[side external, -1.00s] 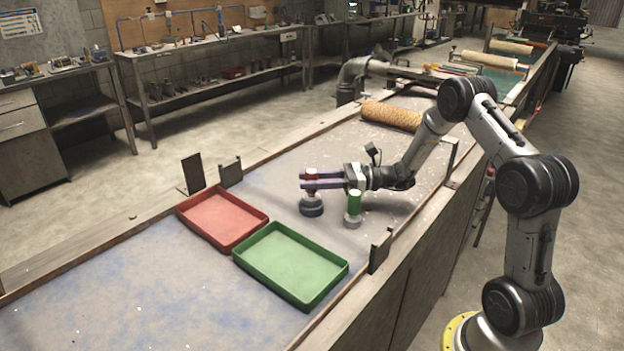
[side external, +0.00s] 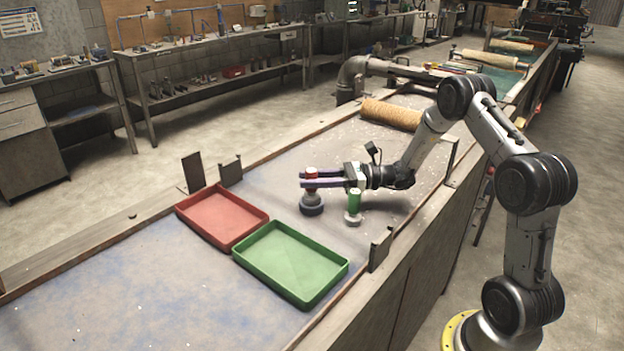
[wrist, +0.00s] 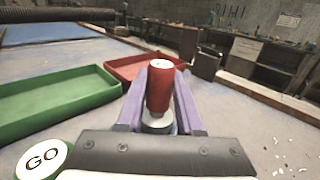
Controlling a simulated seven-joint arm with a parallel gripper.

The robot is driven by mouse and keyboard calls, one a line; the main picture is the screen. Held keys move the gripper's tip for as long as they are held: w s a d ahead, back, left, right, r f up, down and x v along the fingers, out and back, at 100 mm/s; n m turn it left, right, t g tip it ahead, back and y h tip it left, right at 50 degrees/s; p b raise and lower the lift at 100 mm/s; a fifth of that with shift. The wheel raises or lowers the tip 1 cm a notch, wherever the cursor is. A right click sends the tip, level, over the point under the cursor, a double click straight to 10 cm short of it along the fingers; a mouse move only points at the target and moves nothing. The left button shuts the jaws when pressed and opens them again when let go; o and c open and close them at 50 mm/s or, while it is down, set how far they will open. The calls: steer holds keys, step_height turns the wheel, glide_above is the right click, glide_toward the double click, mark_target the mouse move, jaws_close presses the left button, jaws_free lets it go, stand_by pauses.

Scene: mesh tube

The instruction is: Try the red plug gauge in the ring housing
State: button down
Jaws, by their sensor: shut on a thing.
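The red plug gauge (side external: 311,173) stands upright between the two long purple fingers of my gripper (side external: 322,179), which is shut on its red handle. It also shows in the wrist view (wrist: 159,90), its pale top facing up. The dark blue-grey ring housing (side external: 311,208) sits on the bench directly below it. The gauge's pale lower end (side external: 311,194) meets or hangs just over the housing's top. I cannot tell how far it is inside. In the wrist view the fingers and gauge hide most of the housing.
A green gauge (side external: 354,200) on a grey base stands close under my wrist; its white "GO" top (wrist: 44,158) fills the wrist view's lower left. A red tray (side external: 243,242) and a green tray (side external: 318,295) lie to the left. Dark upright brackets (side external: 193,172) stand at the bench edges.

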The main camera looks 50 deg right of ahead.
steer(key=shift+r, duration=3.55)
